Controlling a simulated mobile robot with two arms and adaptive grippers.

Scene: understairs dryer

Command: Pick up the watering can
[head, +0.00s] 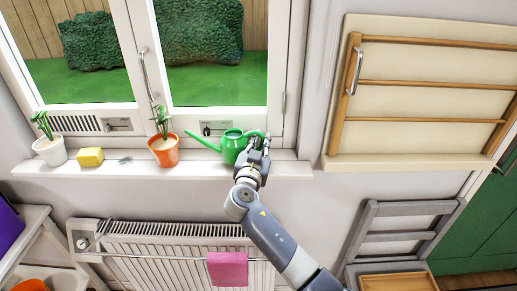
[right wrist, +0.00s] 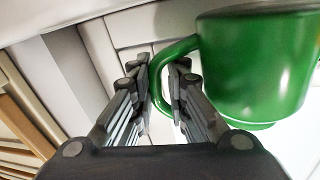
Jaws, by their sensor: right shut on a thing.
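The green watering can (head: 233,146) stands on the window sill, its long spout pointing left. My right gripper (head: 259,149) is at the can's right side, at its handle. In the right wrist view the green can (right wrist: 258,65) fills the upper right, and its curved handle (right wrist: 163,80) passes between the two fingers of my right gripper (right wrist: 160,75). The fingers are shut on the handle. The can looks upright; whether its base touches the sill is hard to tell. My left gripper is not in view.
On the sill (head: 100,170) to the left are an orange pot (head: 164,154), a yellow sponge (head: 90,157) and a white pot (head: 50,152). Below is a radiator (head: 160,242) with a pink cloth (head: 228,269) on its rail. The window handle (head: 148,75) stands out above the sill.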

